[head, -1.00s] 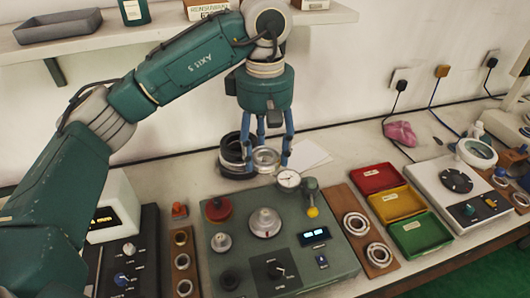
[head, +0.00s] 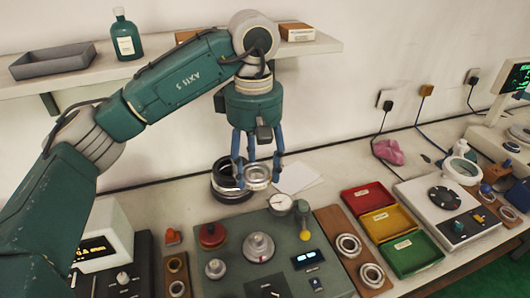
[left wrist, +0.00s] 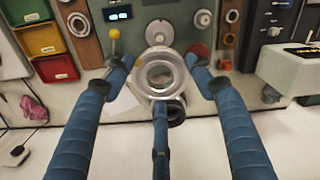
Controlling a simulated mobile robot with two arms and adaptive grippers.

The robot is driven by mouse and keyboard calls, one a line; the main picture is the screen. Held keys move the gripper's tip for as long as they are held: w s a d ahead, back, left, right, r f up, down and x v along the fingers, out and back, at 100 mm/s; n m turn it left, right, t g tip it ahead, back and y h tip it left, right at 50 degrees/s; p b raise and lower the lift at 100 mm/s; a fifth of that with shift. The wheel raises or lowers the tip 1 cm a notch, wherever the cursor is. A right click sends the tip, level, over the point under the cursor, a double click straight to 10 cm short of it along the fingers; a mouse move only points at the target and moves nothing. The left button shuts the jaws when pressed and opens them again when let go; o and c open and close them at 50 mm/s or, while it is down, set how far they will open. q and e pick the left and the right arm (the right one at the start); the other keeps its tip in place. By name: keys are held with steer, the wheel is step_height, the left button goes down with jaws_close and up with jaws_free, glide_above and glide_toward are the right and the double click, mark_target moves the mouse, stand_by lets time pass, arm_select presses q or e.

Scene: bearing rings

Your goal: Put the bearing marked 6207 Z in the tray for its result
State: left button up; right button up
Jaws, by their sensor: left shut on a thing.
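My left gripper (head: 257,180) is shut on a silver bearing ring (head: 257,172), held level beside the stack of dark rings and behind the green test unit. In the left wrist view the bearing (left wrist: 159,75) sits between the blue fingertips (left wrist: 160,80). Its marking cannot be read. Three trays stand to the right of the test unit: red (head: 354,205), yellow (head: 376,227) and green (head: 411,264). All three hold no bearing, only small labels. My right gripper is not in view.
A stack of dark rings (head: 226,186) stands close to the held bearing. The green test unit (head: 230,240) has a dial gauge (head: 280,202) and knobs. A wooden board (head: 333,222) carries two bearings. A white device (head: 440,200) stands right of the trays.

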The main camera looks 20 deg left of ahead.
arm_select(q)
steer(key=s+a+f+m+b, duration=0.2)
steer(key=s+a+f+m, duration=0.1)
steer(key=s+f+m, duration=0.8)
steer(key=s+f, duration=0.1)
steer(key=s, duration=0.2)
steer(key=shift+a+f+m, duration=0.15)
steer(key=shift+a+m, duration=0.25)
